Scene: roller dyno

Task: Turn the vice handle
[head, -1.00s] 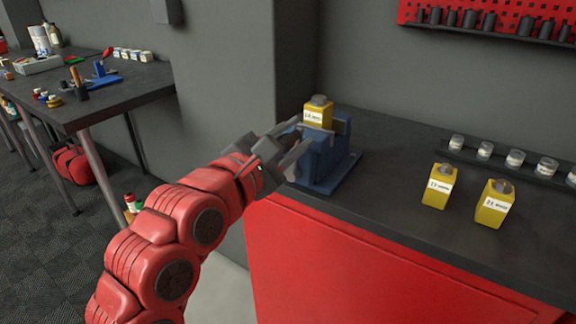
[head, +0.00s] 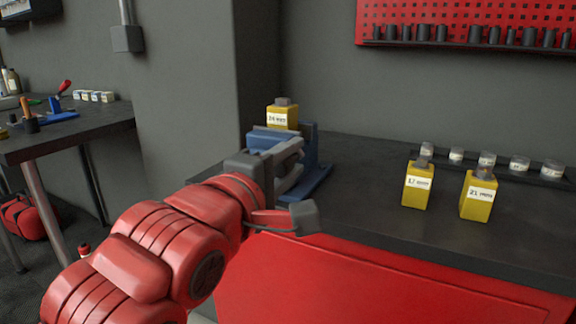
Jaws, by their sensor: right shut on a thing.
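The blue vice (head: 312,172) stands on the dark bench top by the grey pillar. A yellow labelled block (head: 282,116) with a grey top sits at its jaws. My right gripper (head: 296,156) is at the near side of the vice, its grey fingers shut. The vice handle is hidden by the gripper and wrist, so the grip on it is not directly visible. My left gripper is not in view.
Two yellow labelled blocks (head: 417,185) (head: 478,196) stand to the right on the bench (head: 365,215). Several small jars (head: 487,158) line the back. A red pegboard (head: 470,18) hangs above. Bench between vice and blocks is clear. Another table (head: 75,128) stands left.

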